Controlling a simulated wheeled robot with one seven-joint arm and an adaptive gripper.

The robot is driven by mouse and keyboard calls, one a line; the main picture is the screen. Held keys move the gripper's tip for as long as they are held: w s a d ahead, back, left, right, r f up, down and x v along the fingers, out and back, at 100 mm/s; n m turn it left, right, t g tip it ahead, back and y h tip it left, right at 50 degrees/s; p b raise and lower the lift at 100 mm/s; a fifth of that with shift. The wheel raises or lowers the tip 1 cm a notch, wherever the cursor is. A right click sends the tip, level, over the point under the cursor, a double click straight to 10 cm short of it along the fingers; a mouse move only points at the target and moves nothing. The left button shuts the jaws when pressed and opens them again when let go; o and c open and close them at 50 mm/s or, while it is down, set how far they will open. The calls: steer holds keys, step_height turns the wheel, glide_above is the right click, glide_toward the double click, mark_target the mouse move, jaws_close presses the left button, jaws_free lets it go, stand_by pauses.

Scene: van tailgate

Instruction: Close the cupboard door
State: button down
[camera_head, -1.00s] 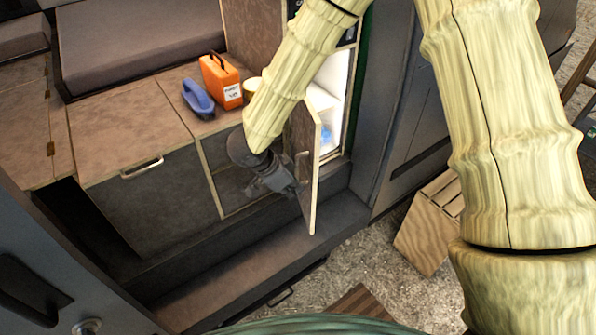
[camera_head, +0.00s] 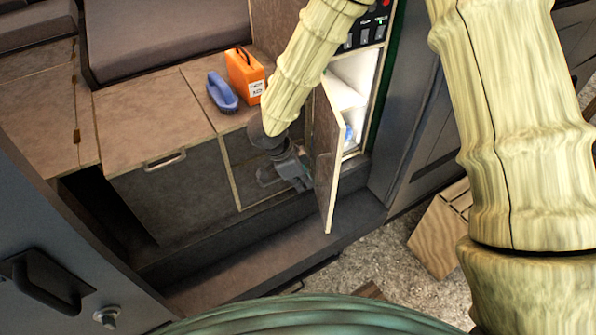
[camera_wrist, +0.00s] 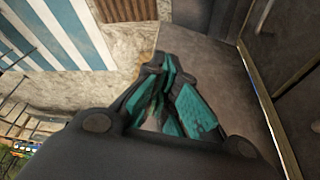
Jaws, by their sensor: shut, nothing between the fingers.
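The cupboard door (camera_head: 327,160) stands open, swung out from the lit white cupboard (camera_head: 352,85) at the end of the bench unit. My gripper (camera_head: 304,184) is low on the left of the door, close to its outer face. I cannot tell whether it touches the door. In the wrist view my gripper's teal-padded fingers (camera_wrist: 172,95) are together with nothing between them. My arm hides part of the door's upper side and the bench front.
An orange container (camera_head: 245,75) and a blue item (camera_head: 222,92) sit on the bench top. A step (camera_head: 270,255) runs below the bench. A grey door panel with a handle (camera_head: 45,290) is at lower left.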

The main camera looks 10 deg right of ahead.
mark_target(320, 184)
steer(key=d, duration=0.2)
steer(key=d+f+p, duration=0.1)
steer(key=d, duration=0.1)
steer(key=shift+s+f+p, duration=0.1)
steer(key=shift+f+p, duration=0.05)
steer(key=shift+p, duration=0.15)
steer(key=shift+d+f, duration=0.15)
steer(key=shift+d, duration=0.1)
steer(key=shift+d, duration=0.15)
